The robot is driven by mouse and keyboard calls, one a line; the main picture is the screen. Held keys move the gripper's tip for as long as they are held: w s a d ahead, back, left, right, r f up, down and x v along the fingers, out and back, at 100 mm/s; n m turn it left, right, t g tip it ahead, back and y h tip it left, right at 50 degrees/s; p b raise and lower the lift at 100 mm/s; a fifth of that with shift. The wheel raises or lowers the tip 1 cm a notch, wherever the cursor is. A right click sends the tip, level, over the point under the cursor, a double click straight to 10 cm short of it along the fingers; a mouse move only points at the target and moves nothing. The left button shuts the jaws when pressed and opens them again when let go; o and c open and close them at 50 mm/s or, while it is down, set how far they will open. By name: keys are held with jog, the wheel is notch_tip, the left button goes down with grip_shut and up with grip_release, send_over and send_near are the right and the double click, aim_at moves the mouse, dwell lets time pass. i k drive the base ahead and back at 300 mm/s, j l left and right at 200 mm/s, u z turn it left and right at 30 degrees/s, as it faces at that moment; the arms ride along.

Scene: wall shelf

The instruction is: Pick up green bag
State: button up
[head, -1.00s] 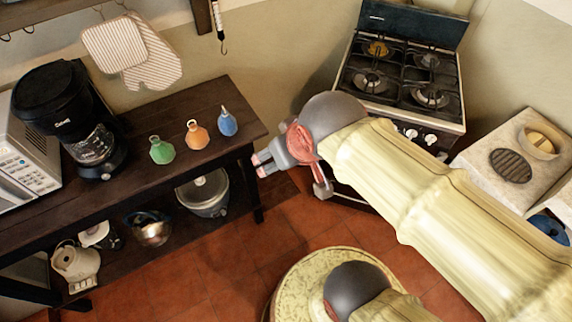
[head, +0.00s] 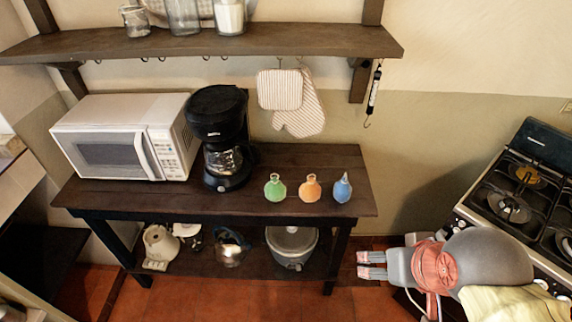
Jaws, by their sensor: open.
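The green bag (head: 275,188) is a small rounded thing with a narrow neck. It stands upright on the dark wooden table (head: 330,163), near its front edge and right of the coffee maker. My gripper (head: 362,265) is at the lower right, in front of and to the right of the table's right end. Its two fingers point left and are open with nothing between them. It is well apart from the green bag.
An orange bag (head: 310,188) and a blue bag (head: 343,188) stand in a row right of the green one. A black coffee maker (head: 218,125) and a white microwave (head: 115,138) stand to the left. A wall shelf (head: 200,44) hangs above. A stove (head: 505,190) is at the right.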

aim_at(274, 191)
jog(key=j+u, duration=0.35)
jog(key=i+j+u, duration=0.15)
jog(key=j+u, duration=0.2)
jog(key=i+j+u, duration=0.15)
jog(key=j+u, duration=0.2)
jog(key=j, duration=0.1)
